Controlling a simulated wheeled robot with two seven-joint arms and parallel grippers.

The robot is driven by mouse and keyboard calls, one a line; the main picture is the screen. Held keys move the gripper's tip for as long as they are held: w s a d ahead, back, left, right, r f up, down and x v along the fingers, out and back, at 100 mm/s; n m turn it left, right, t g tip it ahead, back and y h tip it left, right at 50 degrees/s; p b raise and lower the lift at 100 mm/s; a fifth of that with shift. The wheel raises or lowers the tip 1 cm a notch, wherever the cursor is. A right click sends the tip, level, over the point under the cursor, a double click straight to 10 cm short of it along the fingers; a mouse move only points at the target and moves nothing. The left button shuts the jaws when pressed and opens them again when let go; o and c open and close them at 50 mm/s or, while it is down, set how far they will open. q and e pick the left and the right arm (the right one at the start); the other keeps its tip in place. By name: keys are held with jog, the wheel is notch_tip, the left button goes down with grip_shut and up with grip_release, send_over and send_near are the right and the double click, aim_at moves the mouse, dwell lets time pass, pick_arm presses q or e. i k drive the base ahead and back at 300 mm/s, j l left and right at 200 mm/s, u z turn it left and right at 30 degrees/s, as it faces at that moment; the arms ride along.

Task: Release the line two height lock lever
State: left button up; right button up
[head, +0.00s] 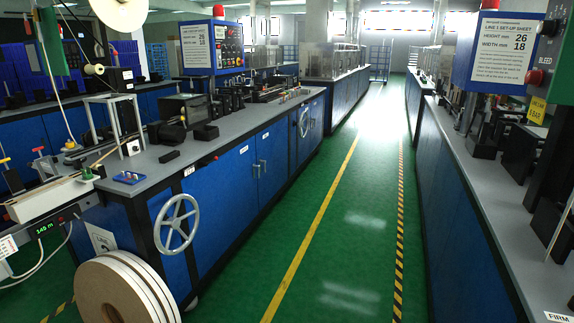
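Neither of my grippers shows in the head view. A blue-fronted machine bench runs along the left, with a large grey handwheel (175,224) on its near end. A small red knob (215,157) sits at the bench's top edge, beside a small white label (188,170) too small to read. I cannot tell which of these, if any, is the height lock lever. A set-up sheet (196,46) on the left control box reads height 26, width 18.
A green aisle (340,220) lies open between the benches, with yellow and striped floor lines. Large tape rolls (118,290) stand at the lower left. The right bench (480,190) carries a "LINE 1" set-up sheet (505,50). A second handwheel (304,122) is farther along the left bench.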

aim_at(211, 161)
jog(key=i+l+u, duration=0.1)
jog(key=i+u, duration=0.2)
jog(key=i, duration=0.15)
jog(key=i+l+u, duration=0.25)
jog(key=i, duration=0.2)
jog(key=i+l+u, duration=0.3)
jog(key=i, duration=0.15)
jog(key=i+z, duration=0.35)
jog(key=i, duration=0.15)
jog(key=i+z, duration=0.35)
jog(key=i, duration=0.15)
